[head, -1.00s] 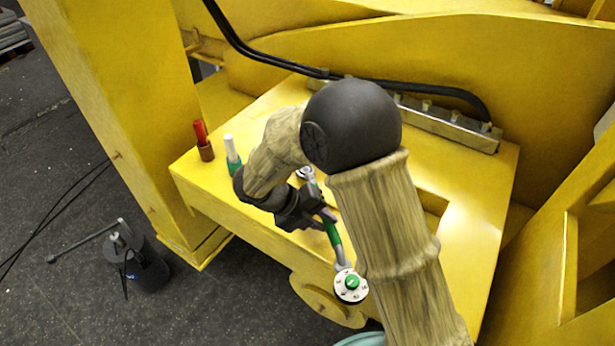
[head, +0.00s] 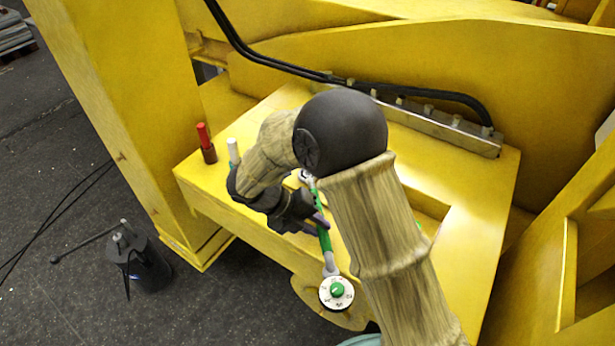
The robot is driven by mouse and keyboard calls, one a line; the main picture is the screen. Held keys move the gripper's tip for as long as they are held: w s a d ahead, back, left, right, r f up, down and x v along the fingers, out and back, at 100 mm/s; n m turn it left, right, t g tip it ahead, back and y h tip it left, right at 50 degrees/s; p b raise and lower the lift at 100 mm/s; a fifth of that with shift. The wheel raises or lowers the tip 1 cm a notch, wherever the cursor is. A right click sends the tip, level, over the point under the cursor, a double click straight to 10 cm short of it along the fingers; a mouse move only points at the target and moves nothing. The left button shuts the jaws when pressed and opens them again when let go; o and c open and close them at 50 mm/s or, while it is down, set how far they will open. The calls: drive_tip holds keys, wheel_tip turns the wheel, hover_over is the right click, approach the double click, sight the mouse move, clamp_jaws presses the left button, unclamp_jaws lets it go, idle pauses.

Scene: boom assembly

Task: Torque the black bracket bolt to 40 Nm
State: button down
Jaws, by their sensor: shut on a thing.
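My gripper (head: 318,222) is shut on the green handle of a torque wrench (head: 324,240). The wrench's metal head (head: 305,176) lies at the far end, over the yellow deck, partly behind my arm. Its near end carries a round white dial (head: 337,293) with a green centre, by the deck's front edge; the marks are too small to read. I cannot make out the black bracket bolt; my arm covers much of the deck, so I cannot tell whether the head sits on a bolt.
On the yellow deck (head: 480,200) stand a red-topped tool in a brown holder (head: 207,150) and a white-topped one (head: 233,150). Black hoses (head: 290,65) run above a bolted metal rail (head: 445,128). A dark canister (head: 140,262) stands on the floor at left. A green spot shows right of my arm.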

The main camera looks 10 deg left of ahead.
drive_tip(key=shift+s+a+m+g+p, duration=0.2)
drive_tip(key=shift+a+m+g+p, duration=0.15)
drive_tip(key=shift+a, duration=0.35)
drive_tip(key=shift+s+a+m+g+p, duration=0.15)
drive_tip(key=shift+a+m+g+p, duration=0.15)
drive_tip(key=shift+a+m, duration=0.25)
drive_tip(key=shift+a+r, duration=0.1)
drive_tip(key=shift+a, duration=0.05)
drive_tip(key=shift+s+a+m+g+p, duration=0.2)
drive_tip(key=shift+a+m+g+p, duration=0.45)
drive_tip(key=shift+a, duration=0.65)
drive_tip(key=shift+a, duration=0.1)
drive_tip(key=shift+a+m+g+p, duration=0.5)
drive_tip(key=shift+a+m, duration=0.35)
drive_tip(key=shift+a, duration=0.5)
